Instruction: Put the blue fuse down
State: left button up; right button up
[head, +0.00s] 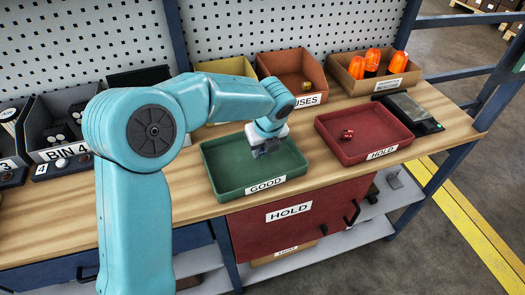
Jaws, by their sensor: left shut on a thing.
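My left arm comes in from the left, and its gripper (266,150) points down over the green tray labelled GOOD (222,183). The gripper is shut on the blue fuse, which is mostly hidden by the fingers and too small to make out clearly. I cannot tell whether the fuse touches the tray floor. The rest of the green tray's floor looks empty. My right gripper is not in view.
Behind are a FUSES bin (312,99) and a bin with orange lamps (387,85). A dark device (412,112) sits at the right end. Dark bins (60,120) stand at left.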

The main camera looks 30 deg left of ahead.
pick_arm(q)
jog(key=shift+w+f, duration=0.1)
jog(key=shift+f, duration=0.55)
jog(key=o, duration=1)
jog(key=shift+f, duration=0.15)
jog(key=v, duration=1.2)
jog(key=shift+r+p, duration=0.25)
jog(key=shift+p, duration=0.15)
